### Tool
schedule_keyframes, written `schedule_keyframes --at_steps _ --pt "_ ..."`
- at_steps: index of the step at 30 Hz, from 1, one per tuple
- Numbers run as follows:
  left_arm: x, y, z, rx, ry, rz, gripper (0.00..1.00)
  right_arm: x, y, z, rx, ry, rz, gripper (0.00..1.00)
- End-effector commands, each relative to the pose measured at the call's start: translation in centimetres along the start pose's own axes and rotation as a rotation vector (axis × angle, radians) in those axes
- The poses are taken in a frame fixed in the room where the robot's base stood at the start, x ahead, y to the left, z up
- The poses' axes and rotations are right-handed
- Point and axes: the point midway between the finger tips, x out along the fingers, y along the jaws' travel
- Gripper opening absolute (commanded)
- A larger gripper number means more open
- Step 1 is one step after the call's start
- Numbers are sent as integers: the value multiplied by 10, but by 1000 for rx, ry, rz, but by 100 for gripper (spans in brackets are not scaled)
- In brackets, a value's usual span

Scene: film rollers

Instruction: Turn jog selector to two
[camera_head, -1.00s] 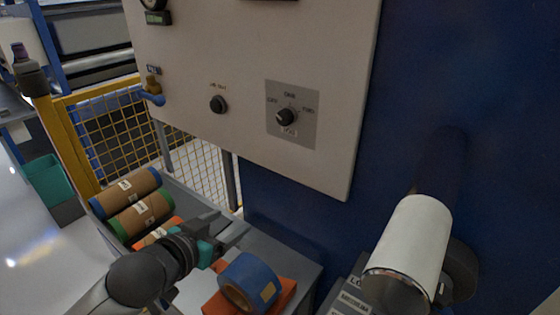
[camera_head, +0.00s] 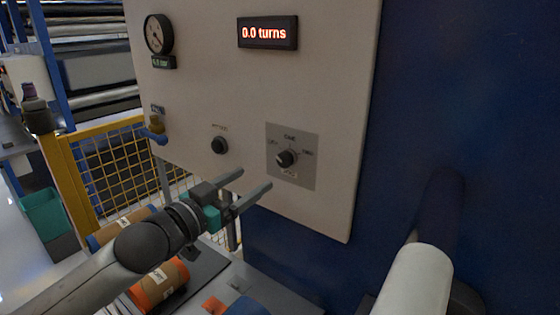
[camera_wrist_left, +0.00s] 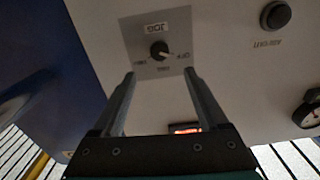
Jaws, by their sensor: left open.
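The jog selector (camera_head: 286,158) is a black knob on a grey plate (camera_head: 306,178) on the pale panel. Small labels sit to its left, above and to its right; they are blurred. In the left wrist view the knob (camera_wrist_left: 158,50) shows upside down, on a plate marked JOG. Its pointer seems to face the OFF label, but it is too small to be sure. My left gripper (camera_head: 254,178) is open and empty, below and left of the knob and apart from it. In the wrist view the knob lies just beyond the gap between the fingertips (camera_wrist_left: 159,73).
A black button (camera_head: 219,145) is left of the selector. A display (camera_head: 267,33) reads 0.0 turns, beside a gauge (camera_head: 158,34). A white roller (camera_head: 416,282) sticks out at the lower right. Brown rolls (camera_head: 160,284) lie below my arm.

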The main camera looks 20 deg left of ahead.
Motion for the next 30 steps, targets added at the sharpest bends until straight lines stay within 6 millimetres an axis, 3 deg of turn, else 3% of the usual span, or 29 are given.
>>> schedule_keyframes --at_steps 21,30 --pt "87 0 -1 1 1 0 76 -9 4 -1 1 0 5 50" --pt "107 1 0 1 -1 1 76 -10 4 -1 1 0 5 50"
